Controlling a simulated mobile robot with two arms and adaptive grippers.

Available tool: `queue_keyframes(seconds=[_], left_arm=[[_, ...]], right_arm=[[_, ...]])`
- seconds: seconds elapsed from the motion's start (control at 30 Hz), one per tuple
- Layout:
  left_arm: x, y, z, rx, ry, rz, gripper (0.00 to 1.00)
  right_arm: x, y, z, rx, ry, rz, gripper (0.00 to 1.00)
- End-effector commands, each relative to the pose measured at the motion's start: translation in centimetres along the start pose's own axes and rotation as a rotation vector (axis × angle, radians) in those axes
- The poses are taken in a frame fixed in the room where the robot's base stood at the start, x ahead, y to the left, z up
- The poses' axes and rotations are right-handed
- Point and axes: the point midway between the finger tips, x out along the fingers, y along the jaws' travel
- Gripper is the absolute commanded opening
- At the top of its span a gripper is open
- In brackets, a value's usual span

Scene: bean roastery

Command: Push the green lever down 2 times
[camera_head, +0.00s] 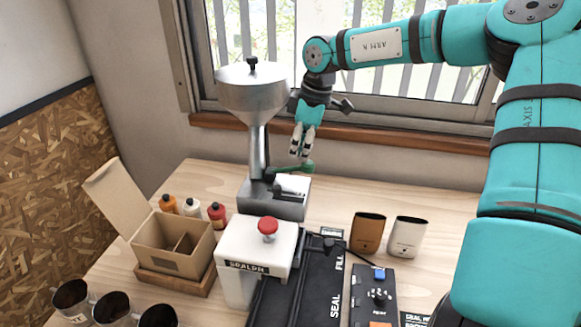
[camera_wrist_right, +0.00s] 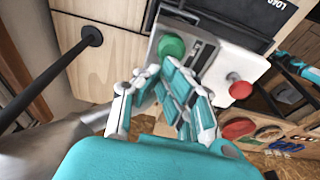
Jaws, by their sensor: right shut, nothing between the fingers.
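The green lever (camera_head: 292,170) sticks out to the right from the metal stand of the hopper machine (camera_head: 252,90), roughly level in the head view. Its round green knob shows in the right wrist view (camera_wrist_right: 171,47), just beyond my fingers. My right gripper (camera_head: 300,152) is shut and empty, pointing down just above the lever's knob end. In the right wrist view its fingertips (camera_wrist_right: 150,76) are close below the knob; I cannot tell whether they touch it. My left gripper is not in view.
A white sealer with a red button (camera_head: 267,226) stands in front of the machine. An open cardboard box (camera_head: 175,244) and small bottles (camera_head: 191,207) are at left. Brown (camera_head: 367,232) and white (camera_head: 406,237) pouches stand at right. The window sill (camera_head: 430,143) is behind.

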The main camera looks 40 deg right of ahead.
Motion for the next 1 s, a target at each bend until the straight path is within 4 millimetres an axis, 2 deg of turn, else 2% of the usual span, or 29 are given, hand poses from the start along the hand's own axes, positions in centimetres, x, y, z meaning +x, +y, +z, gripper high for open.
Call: queue_keyframes(seconds=[0.8,1.0], left_arm=[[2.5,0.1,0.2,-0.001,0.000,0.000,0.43],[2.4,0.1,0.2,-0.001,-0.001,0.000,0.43]], right_arm=[[2.6,-0.1,0.5,0.000,0.000,-0.001,0.00],[2.5,0.0,0.5,0.000,0.000,-0.001,0.00]])
